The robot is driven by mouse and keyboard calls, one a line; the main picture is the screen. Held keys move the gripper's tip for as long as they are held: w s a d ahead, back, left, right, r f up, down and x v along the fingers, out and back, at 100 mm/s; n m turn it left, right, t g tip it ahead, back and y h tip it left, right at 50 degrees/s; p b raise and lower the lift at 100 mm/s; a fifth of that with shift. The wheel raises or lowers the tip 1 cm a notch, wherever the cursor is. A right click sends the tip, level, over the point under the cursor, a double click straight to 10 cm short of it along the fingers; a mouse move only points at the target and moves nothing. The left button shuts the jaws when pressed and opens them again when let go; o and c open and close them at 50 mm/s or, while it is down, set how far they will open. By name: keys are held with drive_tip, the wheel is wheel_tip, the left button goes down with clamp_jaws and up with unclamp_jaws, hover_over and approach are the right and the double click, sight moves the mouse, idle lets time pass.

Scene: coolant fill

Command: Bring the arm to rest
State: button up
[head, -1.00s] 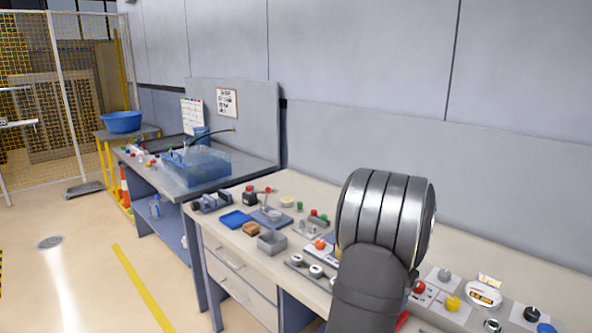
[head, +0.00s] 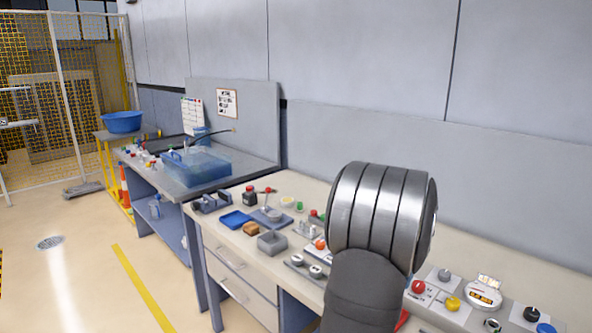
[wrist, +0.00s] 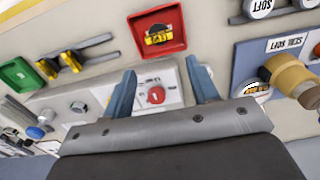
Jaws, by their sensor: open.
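My gripper (wrist: 164,92) shows in the wrist view with its two blue-grey fingers apart and nothing between them. It hangs above the workbench, and a red knob (wrist: 156,95) on a pale plate shows beyond the gap between the fingers. I cannot tell its height above the plate. In the head view my arm covers the middle right of the bench, and the gripper itself is hidden there.
The bench (head: 330,188) carries many small parts. A red tray (wrist: 158,30), a green tray (wrist: 18,74) and a brass fitting (wrist: 290,75) lie around the gripper. A blue transparent tub (head: 197,166) stands on the farther bench. Air above the benches looks clear.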

wheel_tip(320, 180, down, 11)
drive_tip(key=shift+f, duration=0.15)
wheel_tip(320, 180, up, 4)
drive_tip(key=shift+f, duration=0.1)
drive_tip(key=s+d+r, duration=0.6)
drive_tip(key=s+r, duration=0.1)
drive_tip(key=s, duration=0.3)
drive_tip(key=shift+m, duration=0.3)
drive_tip(key=d, duration=0.4)
drive_tip(key=w+d+f, duration=0.1)
drive_tip(key=d, duration=0.8)
drive_tip(key=shift+w+d+f, duration=0.15)
drive_tip(key=shift+d+f, duration=0.1)
drive_tip(key=d, duration=0.3)
drive_tip(key=d+f, duration=0.1)
drive_tip(key=d, duration=0.1)
drive_tip(key=shift+s+d+f, duration=0.1)
drive_tip(key=shift+s+d, duration=0.2)
drive_tip(key=shift+s, duration=0.05)
drive_tip(key=shift+a+f, duration=0.15)
drive_tip(key=shift+f, duration=1)
drive_tip(key=shift+r, duration=0.1)
